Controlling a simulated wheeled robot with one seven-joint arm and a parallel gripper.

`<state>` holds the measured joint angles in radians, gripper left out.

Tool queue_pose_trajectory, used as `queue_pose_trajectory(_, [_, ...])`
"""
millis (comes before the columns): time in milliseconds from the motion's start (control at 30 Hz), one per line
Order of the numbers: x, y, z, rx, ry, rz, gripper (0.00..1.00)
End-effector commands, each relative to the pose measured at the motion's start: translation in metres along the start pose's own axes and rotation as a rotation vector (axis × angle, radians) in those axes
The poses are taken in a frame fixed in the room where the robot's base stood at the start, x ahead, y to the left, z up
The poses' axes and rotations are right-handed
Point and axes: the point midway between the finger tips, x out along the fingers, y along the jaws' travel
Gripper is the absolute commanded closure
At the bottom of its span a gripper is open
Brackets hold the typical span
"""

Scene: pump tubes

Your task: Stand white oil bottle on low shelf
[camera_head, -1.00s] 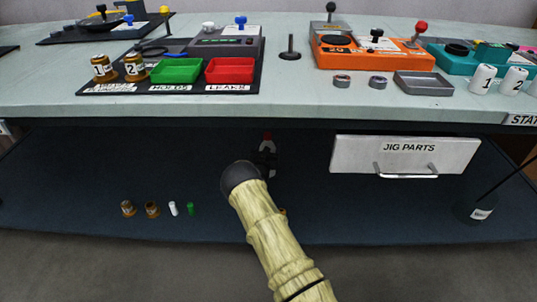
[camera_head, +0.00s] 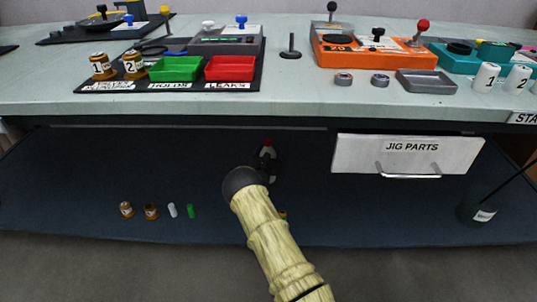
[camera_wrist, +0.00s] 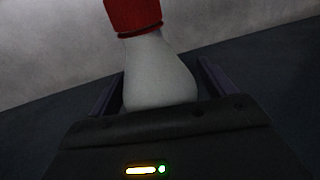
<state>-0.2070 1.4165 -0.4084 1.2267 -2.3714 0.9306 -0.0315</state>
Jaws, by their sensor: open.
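The white oil bottle (camera_wrist: 160,72) has a red cap and stands between the two dark fingers of my gripper (camera_wrist: 161,68) in the wrist view. The fingers are open, one on each side of the bottle, and a dark gap shows on the right. The bottle's lower end is hidden behind the gripper body.
Two brown jars (camera_head: 126,209), a white cylinder (camera_head: 172,210) and a green cylinder (camera_head: 190,211) stand on the shelf at left. The jig parts drawer (camera_head: 360,155) hangs at right, with a dark container (camera_head: 478,212) below. The bench edge (camera_head: 290,112) lies overhead.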

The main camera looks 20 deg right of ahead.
Motion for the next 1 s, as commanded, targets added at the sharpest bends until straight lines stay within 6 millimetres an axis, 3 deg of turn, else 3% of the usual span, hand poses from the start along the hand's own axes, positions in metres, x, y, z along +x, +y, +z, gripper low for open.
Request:
queue_pose_trajectory(267, [-0.026,0.001,0.006,-0.003,0.002,0.001,0.18])
queue_pose_trajectory(700, [-0.107,0.001,0.005,-0.003,0.003,0.001,0.18])
queue_pose_trajectory(1000, [-0.121,0.000,0.002,0.000,-0.001,0.001,0.18])
